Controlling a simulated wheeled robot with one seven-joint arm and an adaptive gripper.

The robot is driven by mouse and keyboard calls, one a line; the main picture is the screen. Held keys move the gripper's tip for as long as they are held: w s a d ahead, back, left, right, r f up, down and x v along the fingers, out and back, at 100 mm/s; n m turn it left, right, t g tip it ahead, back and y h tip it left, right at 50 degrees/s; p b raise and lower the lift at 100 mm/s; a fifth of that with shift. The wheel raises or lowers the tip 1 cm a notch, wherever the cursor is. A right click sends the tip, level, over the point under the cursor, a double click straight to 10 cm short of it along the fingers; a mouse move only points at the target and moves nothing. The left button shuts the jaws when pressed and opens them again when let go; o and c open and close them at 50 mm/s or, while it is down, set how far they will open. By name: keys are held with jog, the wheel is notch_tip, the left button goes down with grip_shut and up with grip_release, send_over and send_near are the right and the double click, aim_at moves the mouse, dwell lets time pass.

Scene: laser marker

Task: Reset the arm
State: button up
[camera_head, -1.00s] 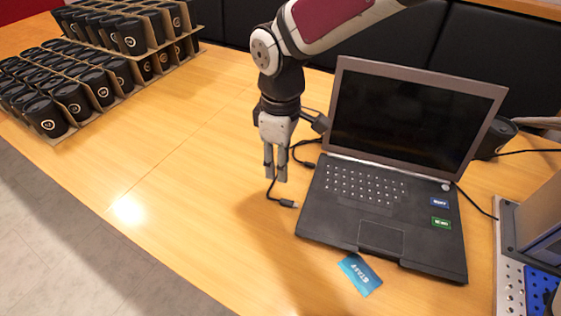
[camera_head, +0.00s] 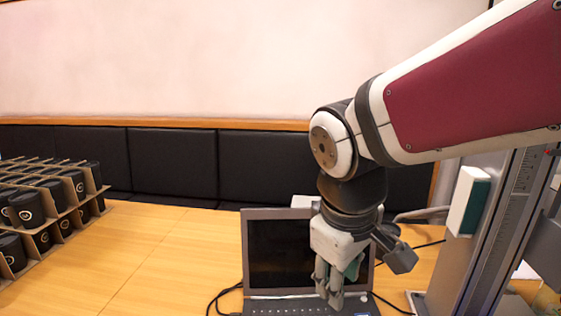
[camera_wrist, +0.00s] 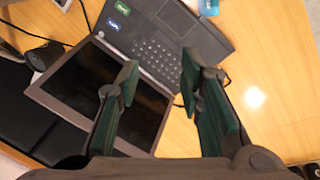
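My gripper (camera_head: 328,288) points down in the head view, in front of the black screen of the open laptop (camera_head: 262,250). In the wrist view my gripper (camera_wrist: 160,75) has its two green-padded fingers spread wide, with nothing held between them. The laptop (camera_wrist: 160,38) shows beyond the fingers, with its keyboard, blue and green stickers and dark screen. In the head view only the top edge of its keyboard shows; the rest is below the picture.
Racks of black cups (camera_head: 50,205) stand at the left on the wooden table (camera_head: 165,250). The laser marker column (camera_head: 485,230) rises at the right, near my arm. Black cables (camera_head: 225,297) lie beside the laptop. A blue card (camera_wrist: 209,6) shows at the wrist view's top edge.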

jog(key=s+d+r+m+t+y+p, duration=0.1)
jog(key=s+d+r+m+p, duration=0.3)
jog(key=s, duration=1)
jog(key=d+r+m, duration=0.2)
jog(key=d+m, duration=0.2)
jog(key=d, duration=0.2)
jog(key=shift+d+t, duration=0.2)
jog(key=shift+t, duration=0.2)
